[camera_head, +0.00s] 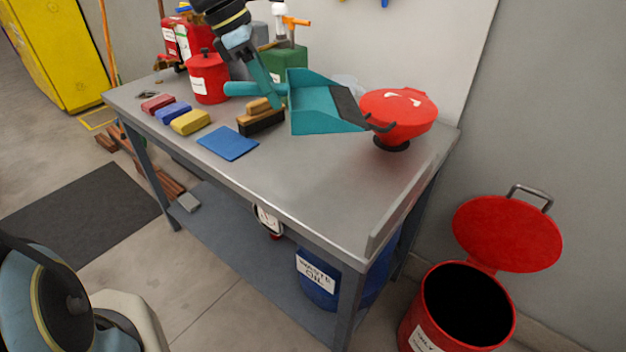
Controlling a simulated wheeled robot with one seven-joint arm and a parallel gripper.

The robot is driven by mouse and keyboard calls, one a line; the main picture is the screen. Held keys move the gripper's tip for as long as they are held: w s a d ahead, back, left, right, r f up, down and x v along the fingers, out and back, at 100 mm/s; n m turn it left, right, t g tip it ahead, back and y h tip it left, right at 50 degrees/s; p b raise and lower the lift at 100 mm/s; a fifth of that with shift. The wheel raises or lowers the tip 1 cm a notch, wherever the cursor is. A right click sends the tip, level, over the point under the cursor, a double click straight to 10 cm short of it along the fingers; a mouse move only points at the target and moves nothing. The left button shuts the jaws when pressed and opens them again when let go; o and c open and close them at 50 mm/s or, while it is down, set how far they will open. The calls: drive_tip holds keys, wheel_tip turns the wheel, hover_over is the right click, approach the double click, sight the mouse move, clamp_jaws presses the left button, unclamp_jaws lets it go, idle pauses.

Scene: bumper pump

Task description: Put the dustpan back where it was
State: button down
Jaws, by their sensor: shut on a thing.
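The teal dustpan (308,118) is above the back half of the metal workbench, its pan toward the right and its handle toward the left. My gripper (272,96) comes down from the top left and is shut on the dustpan's handle; the exact finger contact is small in this view. A brush with a wooden top and dark bristles (261,123) stands on the bench just below and left of the pan. The pan's dark front lip reaches close to the red bowl-like vessel (397,112); I cannot tell whether they touch.
The bench (310,185) is bare at its front and right. Red, blue and yellow folded cloths (190,122), a flat blue cloth (228,142) and a red can (208,80) lie left. A green box (287,62) stands behind. An open red bin (468,300) stands on the floor right.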

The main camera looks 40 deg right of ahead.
wheel_tip(320, 180, down, 18)
drive_tip(key=shift+r+p, duration=0.2)
drive_tip(key=shift+p, duration=0.45)
drive_tip(key=c, duration=0.6)
unclamp_jaws()
drive_tip(key=shift+s, duration=0.1)
drive_tip(key=shift+c, duration=0.2)
drive_tip(key=v, duration=1.2)
drive_tip(key=w+a+m+t+y, duration=0.2)
drive_tip(key=a+m, duration=1.1)
drive_tip(key=a, duration=1.7)
drive_tip(key=shift+a+f+t+y+b, duration=0.35)
drive_tip(key=shift+t+y+b, duration=0.05)
drive_tip(key=shift+t+y, duration=0.5)
drive_tip(key=shift+w, duration=0.2)
